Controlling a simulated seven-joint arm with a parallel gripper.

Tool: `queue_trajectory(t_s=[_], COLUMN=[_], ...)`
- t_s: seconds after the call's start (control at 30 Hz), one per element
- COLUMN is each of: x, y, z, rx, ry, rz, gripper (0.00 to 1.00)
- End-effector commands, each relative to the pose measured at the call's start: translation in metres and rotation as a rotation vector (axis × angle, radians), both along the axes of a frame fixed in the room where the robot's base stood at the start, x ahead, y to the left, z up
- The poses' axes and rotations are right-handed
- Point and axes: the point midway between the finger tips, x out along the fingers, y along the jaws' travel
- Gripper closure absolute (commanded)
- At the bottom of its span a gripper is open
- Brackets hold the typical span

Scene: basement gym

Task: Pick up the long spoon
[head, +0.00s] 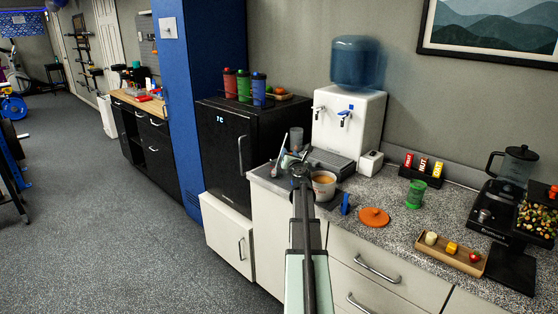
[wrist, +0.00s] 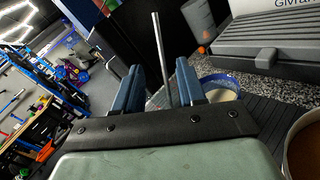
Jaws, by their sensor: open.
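The long spoon shows as a thin silver handle (wrist: 160,45) rising steeply in the wrist view; its lower end is hidden behind my gripper. In the head view the handle (head: 283,146) sticks up, tilted, near the counter's left end. My gripper (wrist: 158,80) is open, with a blue finger on each side of the handle in the picture. I cannot tell whether either finger touches it. In the head view my gripper (head: 299,168) is over the counter, just left of a white cup of brown drink (head: 324,180).
A bowl with pale contents (wrist: 222,84) is just beyond the right finger. The water dispenser (head: 347,120) stands behind, with a grey cup (head: 296,138) beside it. The counter ends at the left.

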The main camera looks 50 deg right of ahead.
Motion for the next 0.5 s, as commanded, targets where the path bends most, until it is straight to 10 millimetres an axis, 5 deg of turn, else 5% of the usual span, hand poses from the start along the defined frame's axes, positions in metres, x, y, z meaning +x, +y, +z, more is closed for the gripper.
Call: queue_trajectory(t_s=[0.5], x=[0.056], y=[-0.043], z=[0.000], rx=[0.004], ry=[-0.002], rz=[0.001], gripper=[0.60])
